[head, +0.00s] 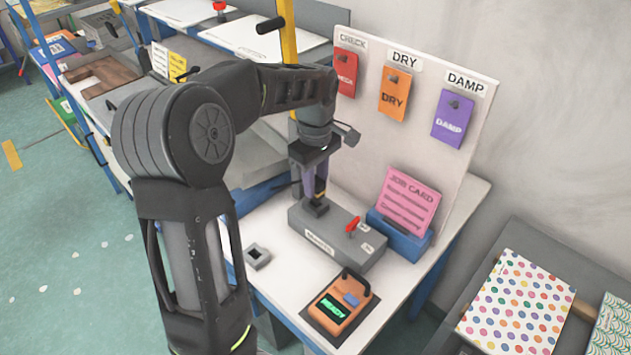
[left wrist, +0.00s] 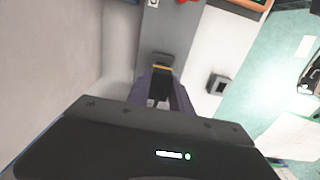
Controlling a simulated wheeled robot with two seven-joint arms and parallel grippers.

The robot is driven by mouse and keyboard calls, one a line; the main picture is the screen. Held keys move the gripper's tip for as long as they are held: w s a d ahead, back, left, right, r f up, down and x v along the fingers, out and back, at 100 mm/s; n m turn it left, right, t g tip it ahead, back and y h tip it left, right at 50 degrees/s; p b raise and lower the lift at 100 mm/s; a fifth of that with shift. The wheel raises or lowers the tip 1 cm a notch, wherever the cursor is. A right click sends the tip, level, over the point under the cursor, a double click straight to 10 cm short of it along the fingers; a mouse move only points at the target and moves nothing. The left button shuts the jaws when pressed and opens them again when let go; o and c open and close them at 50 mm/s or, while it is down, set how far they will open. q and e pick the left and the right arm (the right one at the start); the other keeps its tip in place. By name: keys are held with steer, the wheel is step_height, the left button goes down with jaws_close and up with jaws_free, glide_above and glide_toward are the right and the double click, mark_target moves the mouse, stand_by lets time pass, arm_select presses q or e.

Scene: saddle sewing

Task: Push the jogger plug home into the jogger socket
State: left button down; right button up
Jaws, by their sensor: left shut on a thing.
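My left gripper (head: 317,196) reaches down over the left end of a grey box (head: 336,240) with a red switch lever. Its purple fingers are shut on the dark jogger plug (left wrist: 162,66), which has an orange band. In the head view the plug is mostly hidden by the fingers. Its lower end meets a dark raised block, seemingly the jogger socket (head: 316,208), on top of the box. I cannot tell how deep the plug sits in it. In the left wrist view the grey box (left wrist: 165,30) runs away beyond the plug. My right gripper is not in view.
A small grey block with a dark square hole (head: 257,256) stands left of the box. An orange tester reading READY (head: 340,304) lies in front. A pink job card (head: 409,202) in a blue holder (head: 398,237) and a tag board (head: 400,140) stand behind.

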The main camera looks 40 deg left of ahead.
arm_select(q)
steer(key=shift+f+b, duration=1)
steer(key=shift+f, duration=0.45)
stand_by(0.3)
steer(key=c, duration=1.1)
jaws_free()
steer(key=shift+r+b, duration=0.35)
steer(key=shift+r, duration=3.6)
